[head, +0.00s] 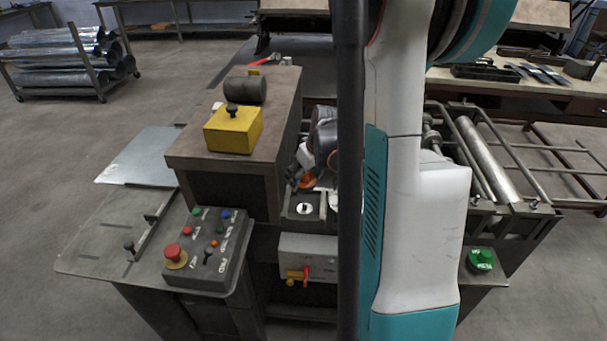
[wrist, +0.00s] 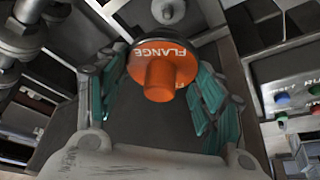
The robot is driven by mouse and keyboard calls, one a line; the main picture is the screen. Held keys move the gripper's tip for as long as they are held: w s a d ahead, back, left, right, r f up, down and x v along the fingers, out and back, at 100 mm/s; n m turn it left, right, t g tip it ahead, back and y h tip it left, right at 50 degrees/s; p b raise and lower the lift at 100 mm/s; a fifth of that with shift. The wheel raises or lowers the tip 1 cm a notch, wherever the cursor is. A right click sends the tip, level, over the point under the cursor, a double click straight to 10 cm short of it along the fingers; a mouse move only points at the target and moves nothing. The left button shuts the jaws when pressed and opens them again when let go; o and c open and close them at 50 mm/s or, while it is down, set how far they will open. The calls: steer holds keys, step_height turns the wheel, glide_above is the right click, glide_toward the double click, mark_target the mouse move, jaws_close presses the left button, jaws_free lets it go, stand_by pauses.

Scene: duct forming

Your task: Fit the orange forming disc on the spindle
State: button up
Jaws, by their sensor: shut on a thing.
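The orange forming disc (wrist: 163,68), marked "FLANGE", has a raised round hub. My gripper (wrist: 158,72) is shut on it, with a teal-padded finger on each side. In the head view the disc (head: 308,181) shows as a small orange patch at my gripper (head: 301,175), above the machine's dark top plate. A pale round fitting with a dark centre (head: 304,208) sits on that plate, just in front of and below the disc; it looks like the spindle. In the wrist view a pale round part (wrist: 167,9) shows just beyond the disc. The disc looks apart from the fitting, but the gap is unclear.
A brown-topped cabinet bearing a yellow block (head: 234,129) and a dark cylinder (head: 245,90) stands left of my gripper. A button panel (head: 208,248) is at front left. A grey box with a red lever (head: 306,272) is below. My arm hides the machine's middle.

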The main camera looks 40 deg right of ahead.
steer(key=b, duration=0.4)
glide_above(305, 204)
steer(key=shift+w+f, duration=0.1)
steer(key=shift+f, duration=3.1)
steer(key=shift+b, duration=0.35)
steer(key=shift+f, duration=0.25)
steer(key=shift+f+b, duration=0.35)
steer(key=shift+b, duration=0.15)
steer(key=shift+f+b, duration=0.3)
steer(key=shift+b, duration=0.1)
steer(key=shift+f+b, duration=0.35)
steer(key=shift+a, duration=0.1)
steer(key=o, duration=1.5)
steer(key=shift+s+f, duration=0.1)
steer(key=shift+s, duration=0.1)
